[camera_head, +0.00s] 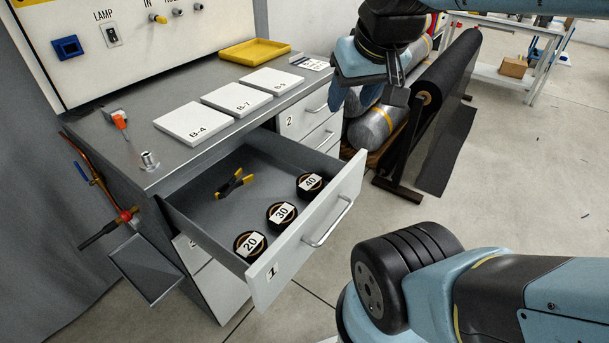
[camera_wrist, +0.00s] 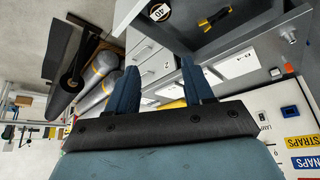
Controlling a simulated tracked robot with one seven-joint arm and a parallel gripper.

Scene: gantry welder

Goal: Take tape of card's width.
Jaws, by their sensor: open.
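Three black tape rolls with white labels lie in the open drawer marked 1 (camera_head: 304,258): tape 20 (camera_head: 250,245) nearest, tape 30 (camera_head: 281,214) in the middle, tape 40 (camera_head: 310,184) farthest. Tape 40 also shows at the top of the wrist view (camera_wrist: 159,11). A small printed card (camera_head: 311,63) lies at the counter's back right; its text is too small to read. My gripper (camera_head: 352,103) is open and empty, raised to the right of the counter and above the drawer's level. Its two blue fingers stand apart in the wrist view (camera_wrist: 158,68).
A black and yellow clamp (camera_head: 235,183) lies in the same drawer. White plates B-4 (camera_head: 193,122), B-7 and another, plus a yellow tray (camera_head: 254,52), sit on the counter (camera_head: 120,150). A dark roll on a stand (camera_head: 440,80) and grey cylinders (camera_head: 372,125) are at right.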

